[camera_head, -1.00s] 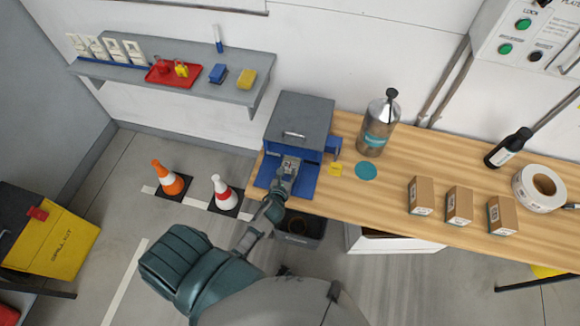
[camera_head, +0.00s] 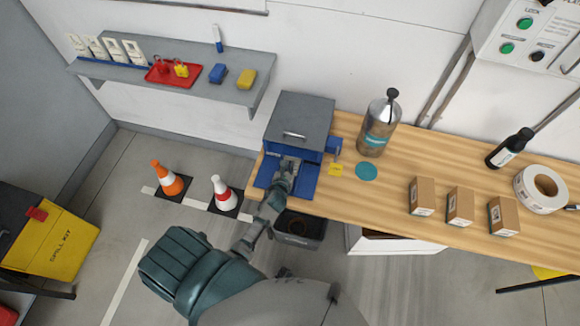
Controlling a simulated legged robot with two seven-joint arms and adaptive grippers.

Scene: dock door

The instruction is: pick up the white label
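A grey-topped blue machine (camera_head: 300,118) stands at the left end of the wooden bench, with a blue tray (camera_head: 305,183) at its front. My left gripper (camera_head: 287,168) is over this tray, at the machine's front opening. It is small and seen from behind, so I cannot tell whether its fingers are open or shut. Something pale shows at the gripper's tips, but I cannot make out a white label there for sure. The gripper and wrist hide part of the tray. My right gripper is not in view.
A yellow tag (camera_head: 336,169), a teal disc (camera_head: 366,171) and a metal bottle (camera_head: 379,128) are right of the machine. Several small boxes (camera_head: 460,206) and a white roll (camera_head: 541,190) stand farther right. A dark bin (camera_head: 300,230) is below the bench edge. Cones (camera_head: 223,193) stand left.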

